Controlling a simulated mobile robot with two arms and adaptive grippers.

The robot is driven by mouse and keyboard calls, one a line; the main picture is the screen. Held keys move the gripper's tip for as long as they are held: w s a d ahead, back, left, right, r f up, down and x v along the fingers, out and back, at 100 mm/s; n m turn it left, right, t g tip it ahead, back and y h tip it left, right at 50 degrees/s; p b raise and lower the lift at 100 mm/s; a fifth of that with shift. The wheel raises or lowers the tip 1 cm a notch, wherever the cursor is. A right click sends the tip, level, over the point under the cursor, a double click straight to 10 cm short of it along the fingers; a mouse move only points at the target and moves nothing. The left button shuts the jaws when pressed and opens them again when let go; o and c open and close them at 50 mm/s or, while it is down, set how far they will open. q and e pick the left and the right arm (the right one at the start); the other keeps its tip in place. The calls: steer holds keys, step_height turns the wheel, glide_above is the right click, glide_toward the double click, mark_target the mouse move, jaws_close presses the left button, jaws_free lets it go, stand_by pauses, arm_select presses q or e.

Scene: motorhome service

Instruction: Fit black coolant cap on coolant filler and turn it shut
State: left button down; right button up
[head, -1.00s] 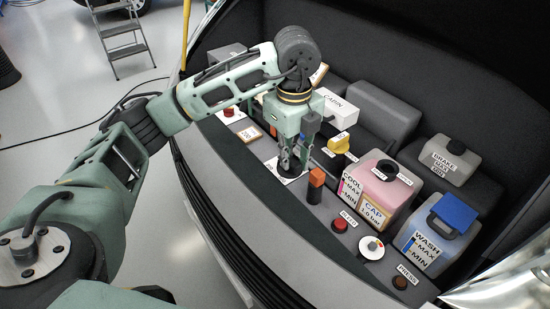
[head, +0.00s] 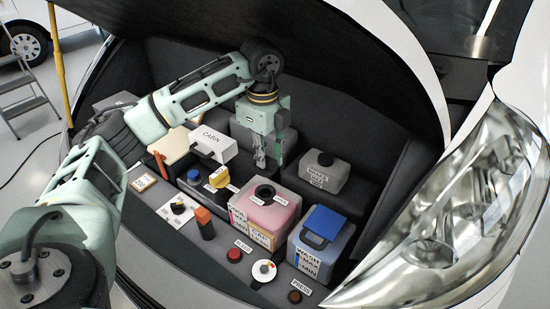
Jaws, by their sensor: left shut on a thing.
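My left gripper (head: 261,164) is shut and points down, showing just above the black coolant filler (head: 264,191) in the picture. The black coolant cap in its jaws is hard to make out against the dark bay. The filler sits on top of the pink coolant tank (head: 287,212), with small white labels on both sides. A gap shows between the fingertips and the filler. My right gripper is not in view.
The blue-lidded washer tank (head: 325,243) stands right of the coolant tank, and the grey brake tank (head: 324,172) behind it. A yellow cap (head: 219,177), white cabin box (head: 213,144), orange-topped block (head: 204,222) and white card (head: 178,209) are to the left.

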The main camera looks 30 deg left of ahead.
mark_target(265, 171)
arm_select(q)
steer(key=shift+a, duration=0.2)
steer(key=shift+d+f, duration=0.1)
steer(key=shift+f, duration=0.2)
steer(key=shift+f+b, duration=0.6)
step_height(265, 171, down, 4)
steer(key=shift+r+b, duration=0.15)
steer(key=shift+b, duration=1.1)
steer(key=shift+f, duration=0.2)
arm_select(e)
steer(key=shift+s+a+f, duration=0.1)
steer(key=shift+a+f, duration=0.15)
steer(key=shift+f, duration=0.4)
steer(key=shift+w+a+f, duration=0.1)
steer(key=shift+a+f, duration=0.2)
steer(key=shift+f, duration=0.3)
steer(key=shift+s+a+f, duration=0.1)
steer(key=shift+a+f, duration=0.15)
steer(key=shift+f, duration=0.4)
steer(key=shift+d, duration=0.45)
arm_select(q)
steer(key=shift+f, duration=0.15)
